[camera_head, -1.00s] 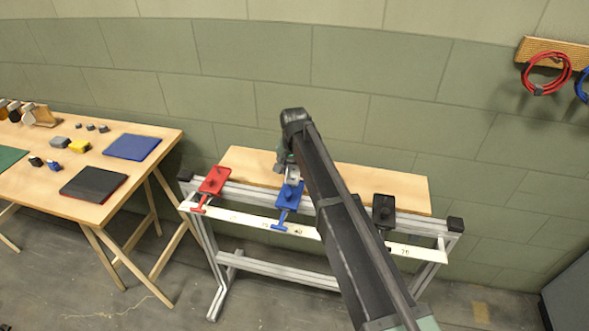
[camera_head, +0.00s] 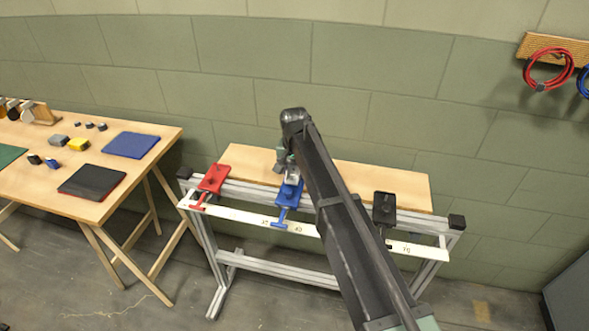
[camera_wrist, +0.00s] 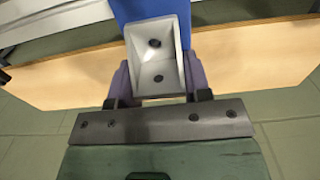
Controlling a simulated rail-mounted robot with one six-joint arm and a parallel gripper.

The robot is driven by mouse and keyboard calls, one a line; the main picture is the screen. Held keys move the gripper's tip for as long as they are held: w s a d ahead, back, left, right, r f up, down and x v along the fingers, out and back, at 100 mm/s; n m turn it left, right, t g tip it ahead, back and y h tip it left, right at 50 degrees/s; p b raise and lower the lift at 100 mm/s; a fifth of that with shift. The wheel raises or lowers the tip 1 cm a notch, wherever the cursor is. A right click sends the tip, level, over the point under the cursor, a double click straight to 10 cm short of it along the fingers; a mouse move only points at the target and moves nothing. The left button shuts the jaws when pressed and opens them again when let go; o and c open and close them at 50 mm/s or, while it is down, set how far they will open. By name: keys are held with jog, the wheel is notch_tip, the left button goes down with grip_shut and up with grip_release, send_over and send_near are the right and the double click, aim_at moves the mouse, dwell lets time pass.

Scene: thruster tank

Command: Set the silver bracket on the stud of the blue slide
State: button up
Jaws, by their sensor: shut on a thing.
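The silver bracket (camera_wrist: 156,28) is an open, box-like metal piece with two dark holes. In the wrist view it sits between the two fingers of my gripper (camera_wrist: 158,82), which is shut on it. The blue slide (camera_wrist: 140,8) shows right behind the bracket. In the head view the blue slide (camera_head: 287,196) is on the rail, with the bracket (camera_head: 292,172) at its back end under my arm. The stud is hidden, and I cannot tell whether the bracket touches the slide or is just above it.
A red slide (camera_head: 213,178) is to the left and a black slide (camera_head: 384,208) to the right on the same rail. A wooden board (camera_head: 355,180) runs behind them. A white scale strip (camera_head: 252,219) runs along the front. A wooden table (camera_head: 110,200) with small parts stands left.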

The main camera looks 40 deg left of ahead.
jog(key=shift+f+b, duration=0.7)
dwell(0.6)
jog(key=o, duration=1)
notch_tip(320, 180, up, 8)
jog(key=p, duration=0.8)
jog(key=shift+r, duration=0.1)
